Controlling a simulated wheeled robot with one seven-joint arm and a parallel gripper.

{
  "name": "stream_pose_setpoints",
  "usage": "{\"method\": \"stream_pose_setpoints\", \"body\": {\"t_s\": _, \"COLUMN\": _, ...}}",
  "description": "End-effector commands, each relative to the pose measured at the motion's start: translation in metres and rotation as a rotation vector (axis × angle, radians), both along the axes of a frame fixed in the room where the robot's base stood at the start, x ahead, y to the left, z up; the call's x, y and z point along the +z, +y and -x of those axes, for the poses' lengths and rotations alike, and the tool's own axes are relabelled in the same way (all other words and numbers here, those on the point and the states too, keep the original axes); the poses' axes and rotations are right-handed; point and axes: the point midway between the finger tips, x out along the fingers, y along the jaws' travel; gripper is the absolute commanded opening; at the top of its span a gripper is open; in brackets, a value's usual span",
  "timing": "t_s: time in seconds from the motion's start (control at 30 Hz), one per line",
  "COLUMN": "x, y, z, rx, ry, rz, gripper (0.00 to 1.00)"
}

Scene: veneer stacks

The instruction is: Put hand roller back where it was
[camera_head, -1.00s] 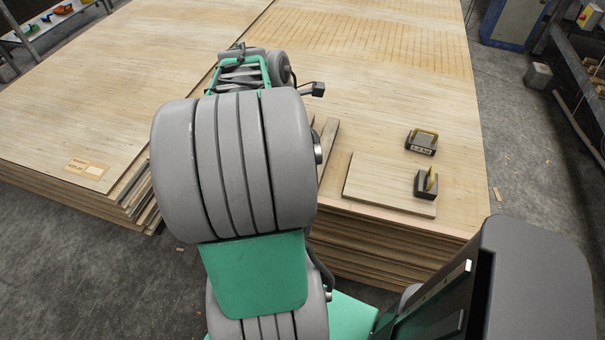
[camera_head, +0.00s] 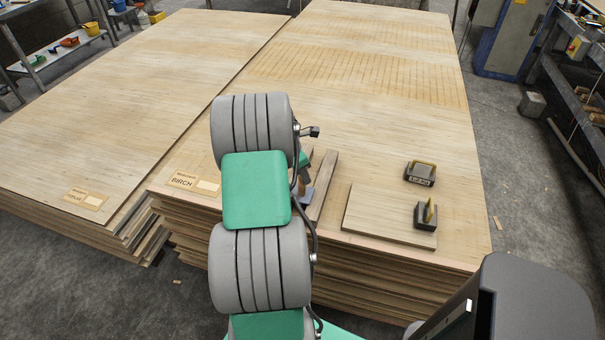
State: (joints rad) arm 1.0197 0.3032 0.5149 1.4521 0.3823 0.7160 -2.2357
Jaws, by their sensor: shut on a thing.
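My arm stands in front of the near edge of the right veneer stack (camera_head: 400,85) and hides most of my gripper. Only a sliver of my gripper (camera_head: 304,176) shows to the right of the arm, low over the stack's near part. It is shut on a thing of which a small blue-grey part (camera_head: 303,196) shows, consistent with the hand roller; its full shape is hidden. I cannot tell whether that thing touches the stack. No other hand roller is in clear view.
A wooden strip (camera_head: 324,185) lies just right of my gripper. A thin board (camera_head: 375,218) bears a dark block with a yellow handle (camera_head: 426,215); a similar block (camera_head: 420,173) stands behind it. A BIRCH label (camera_head: 195,182) lies left of my arm. The stack's far part is clear.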

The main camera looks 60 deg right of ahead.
Motion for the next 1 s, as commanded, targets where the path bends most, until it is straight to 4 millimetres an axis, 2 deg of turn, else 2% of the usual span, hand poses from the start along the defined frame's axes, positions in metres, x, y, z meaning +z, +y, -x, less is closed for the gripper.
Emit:
{"method": "stream_pose_setpoints", "body": {"t_s": 0.3, "x": -0.002, "y": -0.001, "z": -0.001, "rx": -0.001, "ry": -0.002, "rz": 0.004, "gripper": 0.00}}
{"method": "stream_pose_setpoints", "body": {"t_s": 0.33, "x": -0.003, "y": 0.000, "z": -0.001, "rx": 0.000, "ry": -0.002, "rz": 0.003, "gripper": 0.24}}
{"method": "stream_pose_setpoints", "body": {"t_s": 0.57, "x": -0.002, "y": 0.000, "z": -0.001, "rx": 0.000, "ry": -0.002, "rz": 0.003, "gripper": 0.43}}
{"method": "stream_pose_setpoints", "body": {"t_s": 0.83, "x": -0.001, "y": -0.001, "z": -0.001, "rx": 0.000, "ry": -0.002, "rz": 0.003, "gripper": 0.45}}
{"method": "stream_pose_setpoints", "body": {"t_s": 1.0, "x": 0.020, "y": 0.004, "z": -0.004, "rx": 0.001, "ry": -0.002, "rz": 0.005, "gripper": 0.45}}
